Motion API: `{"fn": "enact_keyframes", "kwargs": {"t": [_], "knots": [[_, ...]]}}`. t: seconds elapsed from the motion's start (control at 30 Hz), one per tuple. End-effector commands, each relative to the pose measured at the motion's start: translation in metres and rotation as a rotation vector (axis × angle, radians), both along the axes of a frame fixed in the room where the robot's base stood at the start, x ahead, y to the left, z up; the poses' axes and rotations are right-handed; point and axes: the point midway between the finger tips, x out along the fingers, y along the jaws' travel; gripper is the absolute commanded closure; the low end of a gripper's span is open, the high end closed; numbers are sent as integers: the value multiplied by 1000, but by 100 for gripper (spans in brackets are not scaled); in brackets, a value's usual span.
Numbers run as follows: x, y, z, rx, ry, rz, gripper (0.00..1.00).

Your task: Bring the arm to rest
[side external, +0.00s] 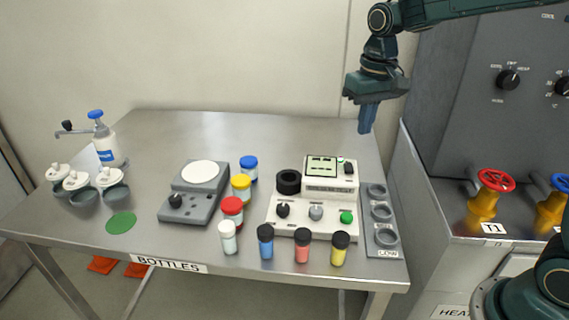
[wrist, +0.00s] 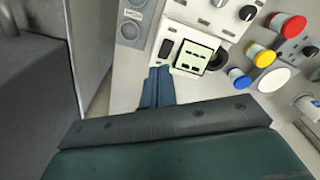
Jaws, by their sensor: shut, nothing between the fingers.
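My gripper (side external: 367,118) hangs in the air above the back right of the steel table (side external: 290,131), pointing down. Its blue fingers are together with nothing between them. In the wrist view the closed fingers of my gripper (wrist: 157,88) show over the table near the white instrument's display (wrist: 193,57). My gripper touches nothing in either view. My arm reaches in from the upper right of the side view.
A white instrument (side external: 316,200) with knobs stands below my gripper, beside a grey rack (side external: 382,215) with round holes. Several capped bottles, a grey stirrer (side external: 195,192) and a wash bottle (side external: 104,140) stand further left. A grey cabinet (side external: 480,110) with valves rises at right.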

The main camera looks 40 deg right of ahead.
Motion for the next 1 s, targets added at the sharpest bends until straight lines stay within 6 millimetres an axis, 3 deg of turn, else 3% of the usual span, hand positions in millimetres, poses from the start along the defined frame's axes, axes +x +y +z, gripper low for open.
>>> {"fn": "enact_keyframes", "kwargs": {"t": [0.2,0.5,1.0], "knots": [[-41,4,27,-6,-77,39,100],[-99,9,47,-17,-179,95,100],[-192,14,46,-44,-349,181,100]]}}
